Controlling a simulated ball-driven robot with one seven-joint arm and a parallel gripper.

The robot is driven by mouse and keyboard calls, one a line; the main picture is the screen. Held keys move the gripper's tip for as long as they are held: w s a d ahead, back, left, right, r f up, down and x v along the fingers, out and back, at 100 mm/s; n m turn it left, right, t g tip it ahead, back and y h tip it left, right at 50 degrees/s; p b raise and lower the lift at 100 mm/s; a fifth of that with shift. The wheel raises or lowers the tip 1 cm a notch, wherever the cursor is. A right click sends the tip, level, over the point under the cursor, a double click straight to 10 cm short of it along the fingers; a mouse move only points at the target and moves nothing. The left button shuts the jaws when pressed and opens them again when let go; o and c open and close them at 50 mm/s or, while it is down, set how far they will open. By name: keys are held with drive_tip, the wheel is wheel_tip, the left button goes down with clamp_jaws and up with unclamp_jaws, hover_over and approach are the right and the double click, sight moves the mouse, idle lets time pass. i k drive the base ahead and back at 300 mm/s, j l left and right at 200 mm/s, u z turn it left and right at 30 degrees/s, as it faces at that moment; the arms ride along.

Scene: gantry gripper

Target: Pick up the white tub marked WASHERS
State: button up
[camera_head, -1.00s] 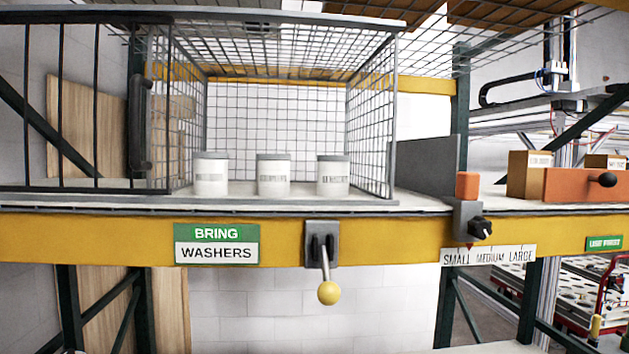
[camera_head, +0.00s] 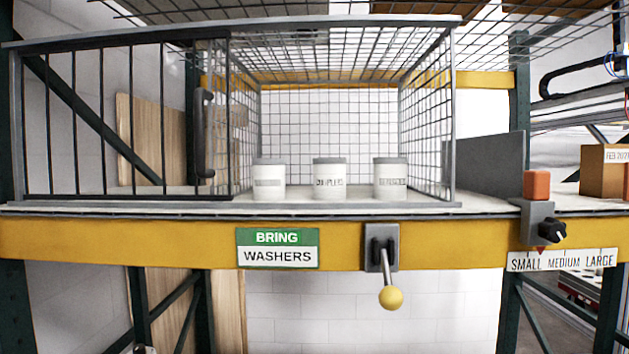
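Three white tubs with grey lids stand upright in a row on the shelf inside a wire cage (camera_head: 428,110). The left tub (camera_head: 269,186) has a label too blurred to read. The right tub (camera_head: 390,189) has a label I cannot read surely. I cannot tell which tub is marked WASHERS. A barred panel (camera_head: 110,120) with a black handle (camera_head: 203,135) covers the cage's left front; the front before the tubs looks open. My gripper is not in view.
The yellow beam (camera_head: 150,242) carries a BRING WASHERS sign (camera_head: 278,248) and a lever with a yellow knob (camera_head: 390,297), hanging down. Right of the cage are a grey plate (camera_head: 490,170), a selector dial (camera_head: 551,231), an orange block (camera_head: 537,185) and a cardboard box (camera_head: 603,172).

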sight(269, 174)
drive_tip(key=i+l+u, duration=0.25)
drive_tip(key=i+u, duration=0.2)
drive_tip(key=i, duration=0.15)
drive_tip(key=i+l+u, duration=0.5)
drive_tip(key=i+j, duration=0.05)
drive_tip(key=j, duration=0.05)
